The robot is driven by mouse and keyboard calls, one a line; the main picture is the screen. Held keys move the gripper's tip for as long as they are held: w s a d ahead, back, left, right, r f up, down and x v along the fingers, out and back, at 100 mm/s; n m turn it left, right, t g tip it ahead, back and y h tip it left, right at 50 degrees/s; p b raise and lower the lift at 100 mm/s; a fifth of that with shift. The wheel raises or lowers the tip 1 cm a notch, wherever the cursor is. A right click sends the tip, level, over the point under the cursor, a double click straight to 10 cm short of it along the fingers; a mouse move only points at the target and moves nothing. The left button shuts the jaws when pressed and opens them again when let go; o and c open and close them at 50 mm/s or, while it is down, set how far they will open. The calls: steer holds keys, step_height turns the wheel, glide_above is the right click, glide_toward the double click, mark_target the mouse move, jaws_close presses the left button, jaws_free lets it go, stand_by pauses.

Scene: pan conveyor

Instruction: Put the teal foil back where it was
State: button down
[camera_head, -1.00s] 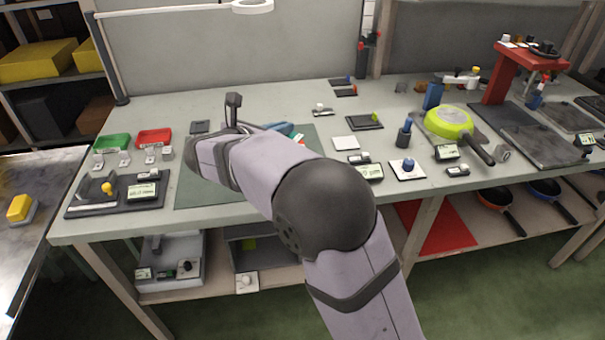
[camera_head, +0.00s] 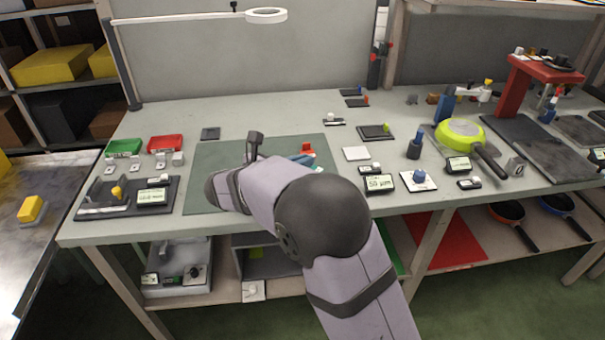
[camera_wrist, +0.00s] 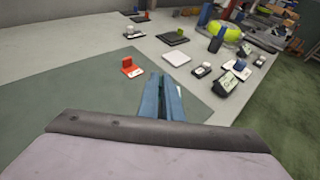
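My gripper (camera_wrist: 161,97) shows in the wrist view as two blue fingers close together, reaching over the dark green mat (camera_wrist: 60,105). Only a narrow gap shows between them, and I cannot tell whether something thin is held there. In the head view the fingers (camera_head: 301,159) are partly hidden behind my arm. A small red block-like piece (camera_wrist: 131,67) stands on the mat just beyond and left of the fingers, apart from them in the wrist view. It also shows in the head view (camera_head: 307,148). I cannot make out the teal foil with certainty.
A white square plate (camera_head: 356,154) and a dark plate with a green knob (camera_head: 377,132) lie right of the mat. A gauge with a display (camera_head: 380,183) stands near the front edge. Green (camera_head: 123,148) and red (camera_head: 165,143) trays sit at left. The mat's left part is clear.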

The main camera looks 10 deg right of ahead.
steer(key=shift+f, duration=1.85)
steer(key=shift+f, duration=0.15)
steer(key=c, duration=1.9)
jaws_free()
steer(key=shift+c, duration=0.2)
steer(key=shift+s+a+r, duration=0.1)
steer(key=shift+a+r, duration=0.05)
steer(key=shift+r, duration=0.1)
steer(key=v, duration=1.1)
steer(key=shift+s+a, duration=0.2)
steer(key=shift+s, duration=0.05)
